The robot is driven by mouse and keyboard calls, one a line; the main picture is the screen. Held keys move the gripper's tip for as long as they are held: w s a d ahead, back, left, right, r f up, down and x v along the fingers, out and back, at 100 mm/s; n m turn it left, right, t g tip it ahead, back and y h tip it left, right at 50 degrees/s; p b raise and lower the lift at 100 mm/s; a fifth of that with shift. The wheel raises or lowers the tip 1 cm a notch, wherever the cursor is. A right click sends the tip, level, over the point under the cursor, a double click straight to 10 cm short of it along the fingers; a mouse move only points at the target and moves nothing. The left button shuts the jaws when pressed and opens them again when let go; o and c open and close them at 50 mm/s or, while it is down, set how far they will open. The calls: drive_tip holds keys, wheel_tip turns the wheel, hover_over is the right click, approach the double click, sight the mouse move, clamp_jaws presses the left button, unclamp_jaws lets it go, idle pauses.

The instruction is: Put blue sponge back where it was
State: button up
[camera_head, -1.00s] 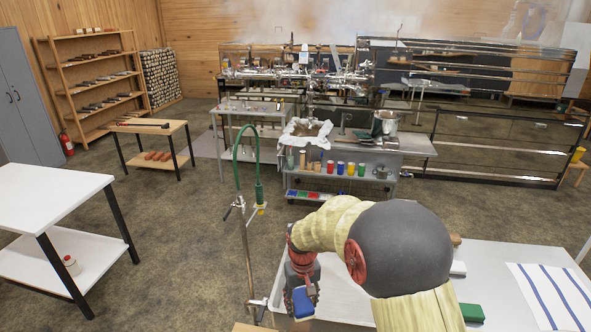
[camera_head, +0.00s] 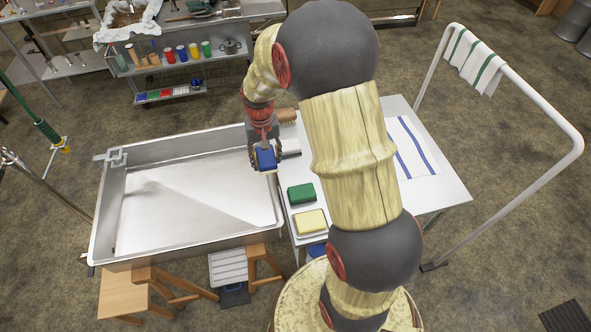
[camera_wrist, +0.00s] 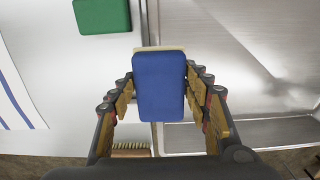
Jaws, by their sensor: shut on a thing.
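My gripper (camera_head: 264,160) is shut on the blue sponge (camera_head: 265,157), above the seam between the metal basin and the white table. In the wrist view the blue sponge (camera_wrist: 159,87) sits between both fingers, with a pale layer at its far edge. A green sponge (camera_head: 301,193) and a yellow sponge (camera_head: 310,222) lie in a row on the white table (camera_head: 450,190). The green sponge also shows in the wrist view (camera_wrist: 102,15). Something blue (camera_head: 317,250) shows below the yellow sponge, mostly hidden by my arm.
The large metal basin (camera_head: 190,238) is left of the table and looks empty. A brush (camera_head: 286,115) lies at the table's far edge, and a striped cloth (camera_head: 412,148) lies on the right. A white rail (camera_head: 500,215) stands right. Wooden stools (camera_head: 127,292) stand in front.

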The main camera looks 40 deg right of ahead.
sight(295, 174)
drive_tip(key=d+f, duration=0.2)
drive_tip(key=s+d+f+b, duration=0.1)
drive_tip(key=d+f, duration=0.1)
drive_tip(key=d, duration=0.1)
drive_tip(key=s+d+f+b, duration=0.1)
drive_tip(key=d+f, duration=0.2)
drive_tip(key=shift+s+d, duration=0.15)
drive_tip(key=shift+s, duration=0.05)
drive_tip(key=shift+s+d+f+b, duration=0.2)
drive_tip(key=shift+d+f+b, duration=0.1)
drive_tip(key=shift+d+f, duration=0.2)
wheel_tip(295, 174, down, 4)
drive_tip(key=shift+d+r+b, duration=0.15)
drive_tip(key=shift+r+b, duration=0.1)
drive_tip(key=shift+b, duration=0.5)
drive_tip(key=shift+r, duration=0.1)
drive_tip(key=o, duration=1)
drive_tip(key=shift+o, duration=0.5)
